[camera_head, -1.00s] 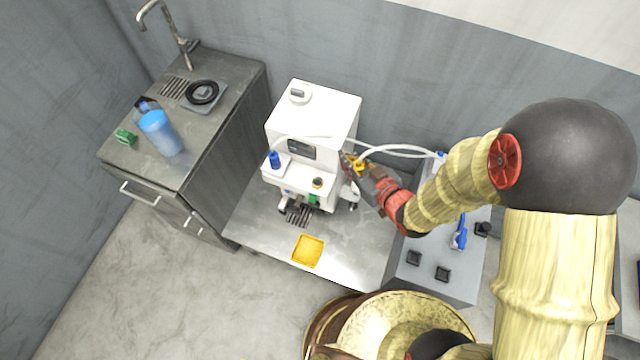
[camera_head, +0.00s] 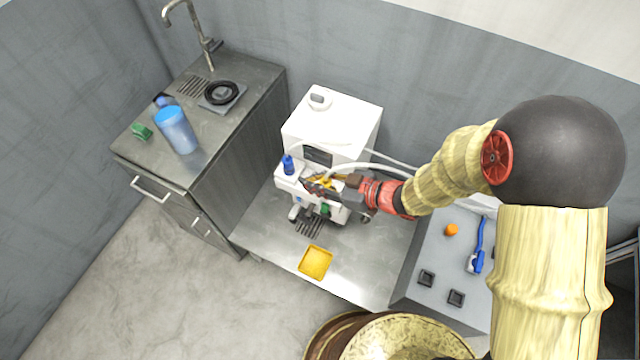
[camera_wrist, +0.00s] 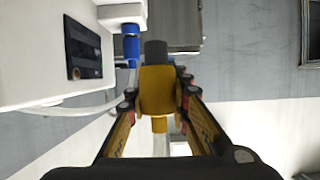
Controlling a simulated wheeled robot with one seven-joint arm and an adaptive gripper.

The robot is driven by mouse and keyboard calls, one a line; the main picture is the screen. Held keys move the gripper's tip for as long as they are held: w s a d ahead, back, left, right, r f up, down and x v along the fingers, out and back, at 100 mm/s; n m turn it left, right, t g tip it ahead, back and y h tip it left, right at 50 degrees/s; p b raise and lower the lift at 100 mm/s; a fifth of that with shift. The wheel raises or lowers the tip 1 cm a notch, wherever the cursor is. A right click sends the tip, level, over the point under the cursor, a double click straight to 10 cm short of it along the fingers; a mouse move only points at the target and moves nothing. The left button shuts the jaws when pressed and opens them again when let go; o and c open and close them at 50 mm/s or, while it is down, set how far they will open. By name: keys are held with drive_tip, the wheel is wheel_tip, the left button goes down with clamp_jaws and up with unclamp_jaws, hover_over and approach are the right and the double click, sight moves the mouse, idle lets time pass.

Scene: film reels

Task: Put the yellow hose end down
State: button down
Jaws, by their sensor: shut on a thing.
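The yellow hose end (camera_wrist: 157,92) is between the fingers of my gripper (camera_wrist: 158,100) in the wrist view, with a dark tip pointing away from me. In the head view the yellow hose end (camera_head: 326,183) shows as a small patch at my gripper (camera_head: 322,186), which is shut on it in front of the white machine (camera_head: 345,115). A pale hose (camera_head: 350,169) runs from it toward the right. A square yellow tray (camera_head: 316,262) lies on the metal table below, apart from the gripper.
A blue fitting (camera_head: 288,165) stands on the machine's left side; it also shows in the wrist view (camera_wrist: 131,48). A sink cabinet (camera_head: 215,125) with a blue container (camera_head: 176,132) is at left. A grey bench (camera_head: 440,265) at right holds a blue-handled tool (camera_head: 476,258). The table front (camera_head: 280,245) is clear.

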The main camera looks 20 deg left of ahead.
drive_tip(key=w+f+b, duration=0.1)
drive_tip(key=w+f, duration=0.1)
drive_tip(key=w+f+b, duration=0.1)
drive_tip(key=w+f, duration=0.2)
drive_tip(key=shift+a+f, duration=0.1)
drive_tip(key=shift+f, duration=0.15)
drive_tip(key=f+b, duration=0.2)
drive_tip(key=f, duration=0.1)
drive_tip(key=shift+w+f+b, duration=0.25)
drive_tip(key=shift+f+b, duration=0.15)
drive_tip(key=shift+r, duration=0.1)
drive_tip(key=c, duration=1.6)
unclamp_jaws()
